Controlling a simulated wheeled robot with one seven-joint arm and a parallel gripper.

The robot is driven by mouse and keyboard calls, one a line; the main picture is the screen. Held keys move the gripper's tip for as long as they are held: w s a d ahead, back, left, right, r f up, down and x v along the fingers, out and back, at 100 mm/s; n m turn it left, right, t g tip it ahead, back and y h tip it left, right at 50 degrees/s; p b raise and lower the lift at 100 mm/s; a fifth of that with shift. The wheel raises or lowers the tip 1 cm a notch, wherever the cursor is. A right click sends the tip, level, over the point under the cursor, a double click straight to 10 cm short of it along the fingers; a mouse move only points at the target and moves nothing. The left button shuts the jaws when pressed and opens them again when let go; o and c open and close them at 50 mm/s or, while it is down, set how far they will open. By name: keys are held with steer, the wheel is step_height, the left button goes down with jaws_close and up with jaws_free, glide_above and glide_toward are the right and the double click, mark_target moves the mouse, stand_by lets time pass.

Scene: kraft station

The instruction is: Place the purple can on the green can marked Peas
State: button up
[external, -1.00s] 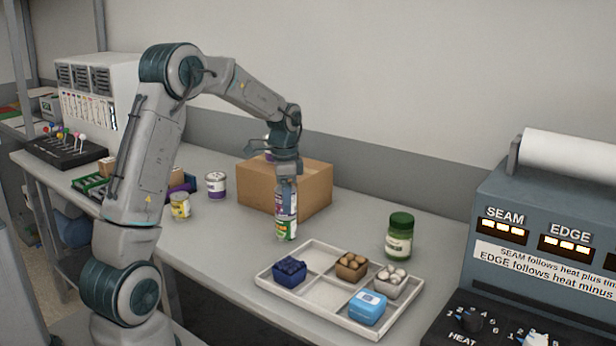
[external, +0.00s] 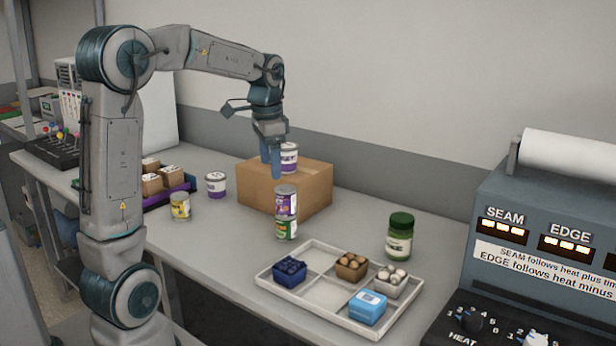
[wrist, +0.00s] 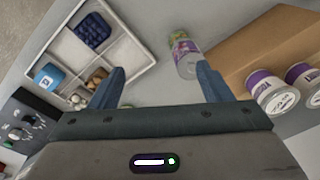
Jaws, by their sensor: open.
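A purple can (external: 286,200) stands upright on top of the green can (external: 286,229) on the table, in front of the cardboard box. The stack also shows in the wrist view, with the purple can (wrist: 185,62) nearer the camera and part of the green can (wrist: 180,37) beyond it. My gripper (external: 271,172) is open and empty, raised up and to the left of the stack in the external view. In the wrist view its blue fingers are spread wide and apart from the cans.
A cardboard box (external: 257,188) stands behind the stack, with white-and-purple cans (wrist: 265,91) on top. A divided tray (external: 263,278) holds small items at the front right. A green jar (external: 399,237), a yellow can (external: 181,206) and another white-and-purple can (external: 216,185) stand on the table.

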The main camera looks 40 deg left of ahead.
steer(key=s+d+f+n+t, duration=0.1)
steer(key=s+f+n, duration=0.2)
steer(key=s, duration=0.6)
steer(key=s+d+f+n+t, duration=0.1)
steer(key=s+f+n, duration=0.2)
steer(key=s, duration=0.7)
steer(key=shift+d, duration=0.3)
